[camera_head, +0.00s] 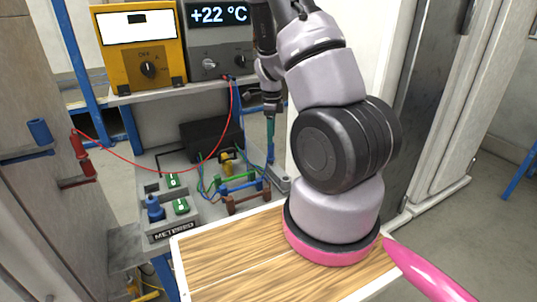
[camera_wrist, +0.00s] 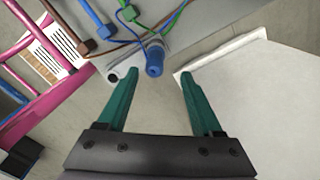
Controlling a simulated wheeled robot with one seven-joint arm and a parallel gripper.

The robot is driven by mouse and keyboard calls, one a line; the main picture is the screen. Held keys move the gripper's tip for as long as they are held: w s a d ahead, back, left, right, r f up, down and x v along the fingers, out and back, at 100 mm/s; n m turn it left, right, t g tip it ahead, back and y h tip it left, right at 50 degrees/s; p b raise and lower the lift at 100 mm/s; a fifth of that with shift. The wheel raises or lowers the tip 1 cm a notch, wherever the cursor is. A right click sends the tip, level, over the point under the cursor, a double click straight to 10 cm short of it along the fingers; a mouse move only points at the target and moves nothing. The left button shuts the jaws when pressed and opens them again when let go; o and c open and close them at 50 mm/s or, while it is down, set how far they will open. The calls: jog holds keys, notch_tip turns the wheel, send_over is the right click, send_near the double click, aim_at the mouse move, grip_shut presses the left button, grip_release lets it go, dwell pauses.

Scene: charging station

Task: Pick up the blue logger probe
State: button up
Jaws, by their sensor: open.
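A blue cylinder (camera_wrist: 154,58) that looks like the logger probe shows in the wrist view, near the edge of the grey station panel, with a blue cable beside it. It lies just ahead of my gripper (camera_wrist: 160,78), roughly in line with the gap between the teal fingers. The fingers are apart and hold nothing; no contact shows. In the head view my gripper (camera_head: 270,141) points down at the right side of the station, and a blue piece (camera_head: 270,157) shows below its fingers. I cannot tell there whether it is the probe.
Green, blue and brown connectors (camera_head: 242,189) with wires sit left of my gripper. A yellow meter (camera_head: 140,48) and a grey +22 °C display (camera_head: 218,40) stand on the shelf above. A blue plug (camera_head: 155,209) sits on the metering panel. A wooden board (camera_head: 225,262) is in front.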

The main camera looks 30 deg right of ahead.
aim_at(271, 159)
jog(key=f, duration=0.7)
jog(key=shift+s+a+f, duration=0.2)
jog(key=shift+s, duration=0.15)
grip_shut()
